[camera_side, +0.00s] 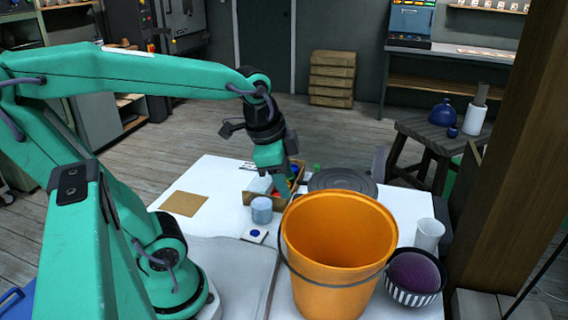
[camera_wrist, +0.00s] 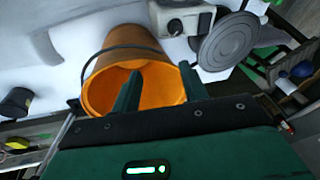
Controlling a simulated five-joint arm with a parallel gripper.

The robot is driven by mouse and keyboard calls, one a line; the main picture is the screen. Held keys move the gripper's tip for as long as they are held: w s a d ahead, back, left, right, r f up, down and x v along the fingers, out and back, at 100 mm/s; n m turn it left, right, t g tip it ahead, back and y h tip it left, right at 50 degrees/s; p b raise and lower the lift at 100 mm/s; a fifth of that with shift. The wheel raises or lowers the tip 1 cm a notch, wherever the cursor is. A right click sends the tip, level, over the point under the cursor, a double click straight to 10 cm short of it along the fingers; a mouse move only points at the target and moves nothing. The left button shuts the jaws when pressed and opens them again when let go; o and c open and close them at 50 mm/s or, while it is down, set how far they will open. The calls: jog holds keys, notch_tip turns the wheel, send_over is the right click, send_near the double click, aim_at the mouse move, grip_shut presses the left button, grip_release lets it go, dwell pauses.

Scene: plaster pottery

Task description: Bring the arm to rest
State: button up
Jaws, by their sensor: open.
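My gripper (camera_side: 283,188) points down over the small wooden box on the white table in the side view. It hides part of that box. In the wrist view my gripper (camera_wrist: 160,69) shows its two green fingers spread apart with nothing held between them. An orange bucket (camera_side: 335,262) stands upright at the front of the table, apart from my gripper in the side view. In the wrist view the bucket (camera_wrist: 128,46) shows behind the fingers.
The small box (camera_side: 252,197) holds several coloured items. A light-blue cup (camera_side: 262,210), a grey round disc (camera_side: 343,182), a white cup (camera_side: 429,235) and a striped bowl (camera_side: 413,278) stand around. A brown square sheet (camera_side: 185,203) lies left. A wooden post (camera_side: 510,140) rises at right.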

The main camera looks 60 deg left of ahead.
jog(key=shift+s+d+r+n+t, duration=0.1)
jog(key=shift+s+d+n+t, duration=0.35)
jog(key=shift+n, duration=0.65)
jog(key=shift+s+d+r+n+t, duration=0.2)
jog(key=shift+s+n, duration=0.4)
jog(key=shift+n, duration=0.5)
jog(key=shift+s+d+r+n+t, duration=0.1)
jog(key=shift+s+d+n+t, duration=0.35)
jog(key=shift+n, duration=0.65)
